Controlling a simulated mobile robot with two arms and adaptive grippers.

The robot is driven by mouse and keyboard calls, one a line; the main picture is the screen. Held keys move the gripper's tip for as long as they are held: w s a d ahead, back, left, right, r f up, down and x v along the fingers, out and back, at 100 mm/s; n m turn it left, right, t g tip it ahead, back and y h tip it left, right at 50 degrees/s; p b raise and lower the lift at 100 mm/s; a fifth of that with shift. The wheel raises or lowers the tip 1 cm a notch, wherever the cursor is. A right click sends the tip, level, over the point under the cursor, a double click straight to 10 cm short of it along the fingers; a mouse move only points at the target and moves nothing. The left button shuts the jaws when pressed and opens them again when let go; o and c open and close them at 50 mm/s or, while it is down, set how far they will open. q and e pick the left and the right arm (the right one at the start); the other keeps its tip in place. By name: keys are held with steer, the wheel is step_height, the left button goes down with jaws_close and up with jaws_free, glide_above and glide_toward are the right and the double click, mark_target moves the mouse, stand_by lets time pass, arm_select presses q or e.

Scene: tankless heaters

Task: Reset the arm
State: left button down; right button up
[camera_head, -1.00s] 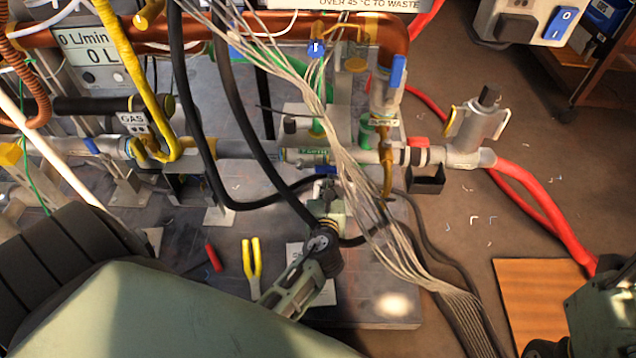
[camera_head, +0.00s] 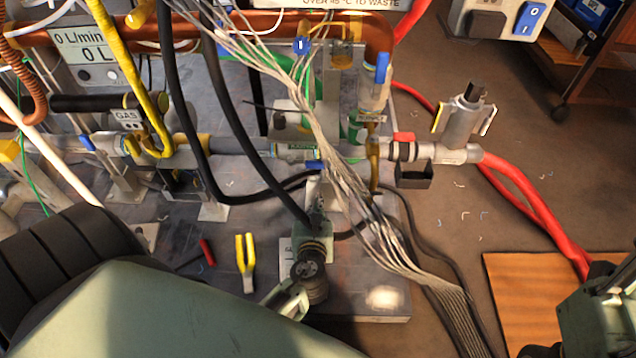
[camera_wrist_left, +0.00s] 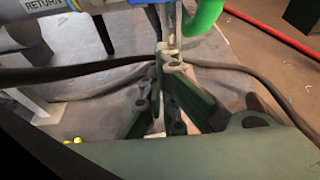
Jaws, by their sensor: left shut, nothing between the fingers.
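My left arm comes in from the lower left, with its dark wrist joint over the front of the metal bench plate. My left gripper (camera_head: 315,190) points away from me, below the blue-handled valve on the grey pipe. Loose pale wires partly cover it in the head view. In the left wrist view, the gripper (camera_wrist_left: 168,58) has its dark green fingers brought together at the tips, with nothing between them. A dark cable passes close to the fingertips; I cannot tell whether they touch. My right gripper is out of view; part of my right arm shows at the lower right.
Black hoses (camera_head: 240,120) and a bundle of pale wires (camera_head: 385,235) hang close around the left gripper. Yellow-handled pliers (camera_head: 246,262) and a red piece (camera_head: 207,252) lie on the bench plate (camera_head: 360,285). Red hoses (camera_head: 530,205) run along the floor at the right.

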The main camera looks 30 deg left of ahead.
arm_select(q)
steer(key=shift+p+v, duration=0.3)
steer(key=shift+v, duration=1.4)
steer(key=shift+a, duration=0.1)
